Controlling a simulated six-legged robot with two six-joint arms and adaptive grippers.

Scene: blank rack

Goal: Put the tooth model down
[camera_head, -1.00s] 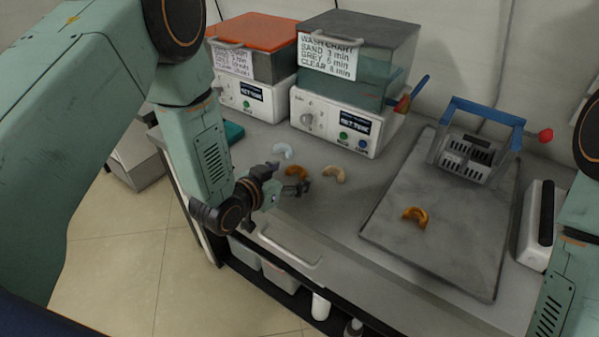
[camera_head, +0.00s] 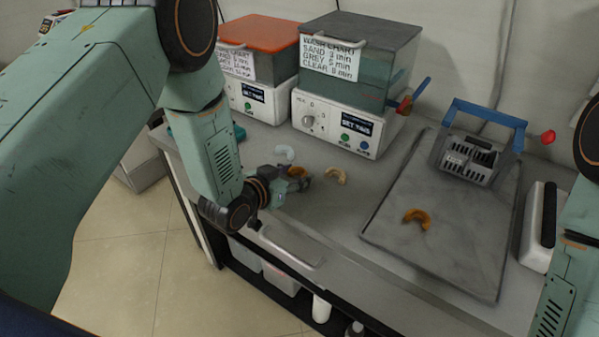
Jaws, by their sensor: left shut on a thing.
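My left gripper (camera_head: 301,183) is low over the bench in front of the washers. It is shut on an orange-brown arch-shaped tooth model (camera_head: 298,171), partly hidden behind the fingers. I cannot tell whether this model touches the bench. A white tooth model (camera_head: 284,152) lies behind it, and a sand-coloured one (camera_head: 336,175) lies to its right. Another orange-brown tooth model (camera_head: 417,218) lies on the grey mat. My right arm shows at the right edge, but its gripper is out of view.
Two washers stand at the back, one with an orange lid (camera_head: 262,32), one with a grey lid (camera_head: 362,29). The grey mat (camera_head: 455,260) bears a metal basket (camera_head: 470,160) with a blue handle.

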